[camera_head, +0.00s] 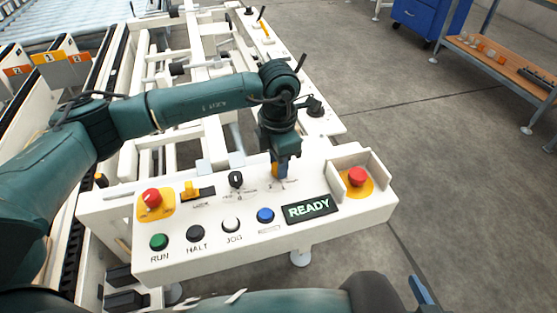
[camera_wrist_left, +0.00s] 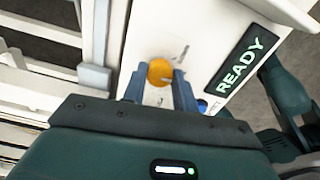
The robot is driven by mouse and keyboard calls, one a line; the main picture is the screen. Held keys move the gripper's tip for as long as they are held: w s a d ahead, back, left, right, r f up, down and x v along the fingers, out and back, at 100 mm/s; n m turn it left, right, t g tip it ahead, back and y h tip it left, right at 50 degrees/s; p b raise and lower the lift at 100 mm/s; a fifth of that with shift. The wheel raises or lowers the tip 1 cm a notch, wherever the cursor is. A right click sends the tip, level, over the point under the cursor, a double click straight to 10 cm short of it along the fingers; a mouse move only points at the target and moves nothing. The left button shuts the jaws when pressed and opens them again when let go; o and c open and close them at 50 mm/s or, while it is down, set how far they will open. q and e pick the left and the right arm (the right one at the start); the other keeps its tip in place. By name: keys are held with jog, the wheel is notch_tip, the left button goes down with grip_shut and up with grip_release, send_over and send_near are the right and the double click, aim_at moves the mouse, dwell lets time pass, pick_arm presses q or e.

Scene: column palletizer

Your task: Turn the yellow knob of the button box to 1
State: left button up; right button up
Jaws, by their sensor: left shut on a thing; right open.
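The white button box (camera_head: 180,262) stands with its sloped panel facing me. Its yellow knob (camera_wrist_left: 160,72) sits between the two blue fingers of my left gripper (camera_wrist_left: 158,84) in the left wrist view. In the head view my left gripper (camera_head: 281,170) reaches down onto the panel and mostly covers the knob. The gripper is shut on the knob. Marks beside the knob are too small to read. The display (camera_head: 310,208) reads READY. My right gripper (camera_head: 420,290) shows only a blue finger at the lower edge, apart from the box.
A red button (camera_head: 151,197), a yellow switch (camera_head: 190,189), a black selector (camera_head: 236,180) and a shrouded red button (camera_head: 357,177) surround the work spot. RUN, HALT, JOG and blue buttons line the front. Open floor lies to the right.

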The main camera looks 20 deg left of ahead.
pick_arm(q)
jog(key=o, duration=1)
jog(key=shift+c, duration=0.2)
pick_arm(e)
jog(key=shift+s+f, duration=0.1)
jog(key=shift+f, duration=0.1)
pick_arm(q)
notch_tip(320, 180, up, 13)
pick_arm(e)
jog(key=shift+a+f, duration=0.1)
